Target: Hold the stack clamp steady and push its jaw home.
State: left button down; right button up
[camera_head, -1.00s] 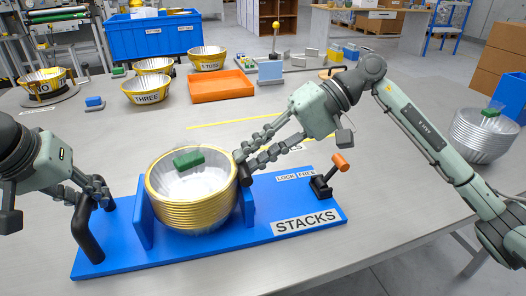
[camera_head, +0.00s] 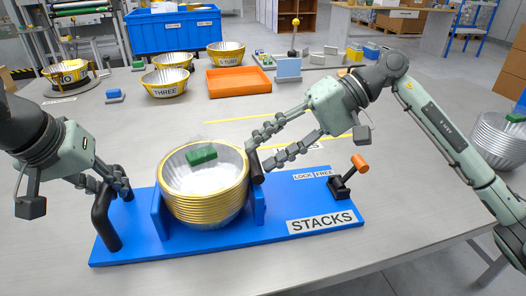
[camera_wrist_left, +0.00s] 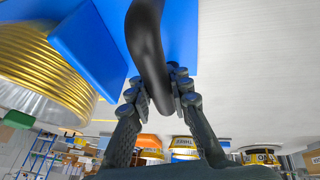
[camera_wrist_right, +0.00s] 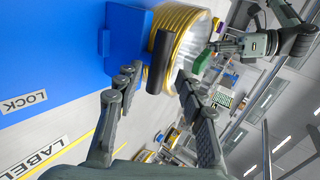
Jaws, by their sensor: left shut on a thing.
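The blue stack clamp (camera_head: 275,232), labelled STACKS, lies on the table. A stack of gold-rimmed foil cups (camera_head: 205,205) stands between its left plate and its right jaw plate (camera_head: 258,205); whether the jaw touches the cups is unclear. A green block (camera_head: 201,155) shows at the stack's mouth. My left gripper (camera_head: 122,187) is shut on the black post handle (camera_head: 104,222) at the clamp's left end. My right gripper (camera_head: 260,154) is open, its fingertips on either side of the black jaw handle (camera_wrist_right: 157,64). An orange-tipped lever (camera_head: 345,180) leans right beside a LOCK/FREE label.
An orange tray (camera_head: 230,82) and several labelled cups, one marked THREE (camera_head: 165,82), stand behind. A blue crate (camera_head: 172,34) is at the back. More foil cups (camera_head: 497,140) stand at the right. The table behind the clamp is mostly clear.

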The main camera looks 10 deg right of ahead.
pick_arm(q)
jog(key=shift+a, duration=0.1)
pick_arm(e)
jog(key=v, duration=1)
jog(key=shift+d+r, duration=0.25)
jog(key=shift+d, duration=0.05)
pick_arm(q)
jog(key=c, duration=1.7)
grip_release()
jog(key=shift+w+r, duration=0.1)
jog(key=shift+r, duration=0.05)
jog(key=shift+c, duration=0.2)
jog(key=o, duration=0.4)
jog(key=shift+f, duration=0.2)
jog(key=shift+v, duration=6.15)
